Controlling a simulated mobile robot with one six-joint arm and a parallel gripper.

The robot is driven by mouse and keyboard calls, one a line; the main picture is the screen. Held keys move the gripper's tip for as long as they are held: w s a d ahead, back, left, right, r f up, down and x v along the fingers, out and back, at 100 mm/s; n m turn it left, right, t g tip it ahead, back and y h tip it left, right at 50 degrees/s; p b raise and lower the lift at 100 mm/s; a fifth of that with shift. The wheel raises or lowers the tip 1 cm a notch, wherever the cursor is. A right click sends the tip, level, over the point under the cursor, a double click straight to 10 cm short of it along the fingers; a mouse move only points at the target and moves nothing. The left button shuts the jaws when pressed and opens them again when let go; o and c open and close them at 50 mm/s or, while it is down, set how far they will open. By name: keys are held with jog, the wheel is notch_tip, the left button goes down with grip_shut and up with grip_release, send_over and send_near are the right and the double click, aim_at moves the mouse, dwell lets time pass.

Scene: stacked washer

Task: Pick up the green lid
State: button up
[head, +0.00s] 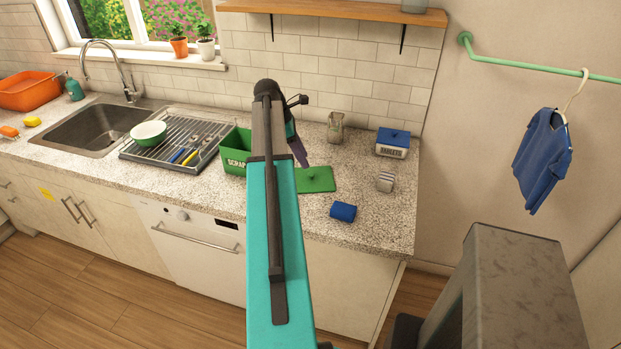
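The green lid (316,180) lies flat on the speckled counter, with a small knob on its top. It is right of the green bin marked "SCRAP" (234,152), whose top is open. My arm reaches up the middle of the view and hides part of the bin and perhaps the lid's left edge. My gripper (302,160) points down just above and behind the lid's knob, apart from it as far as I can see. Its fingers are small and seen side-on, so whether they are open or shut is unclear.
A blue block-like object (343,211) lies front right of the lid. A tablets box (392,143), a metal holder (385,181) and a glass jar (335,127) stand behind and right. The drying rack (150,152) and sink are left. A wooden shelf (340,10) hangs above.

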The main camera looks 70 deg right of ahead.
aim_at(311, 174)
jog(key=shift+s+d+f, duration=0.15)
jog(key=shift+s+f, duration=0.1)
jog(key=shift+f, duration=0.4)
jog(key=shift+a+p+x, duration=0.15)
jog(key=shift+p+x, duration=0.4)
jog(key=shift+x, duration=0.2)
jog(key=shift+a+p+x, duration=0.1)
jog(key=shift+p+x, duration=0.45)
jog(key=shift+x, duration=1.35)
jog(key=shift+a, duration=0.1)
grip_shut()
jog(key=shift+r, duration=0.1)
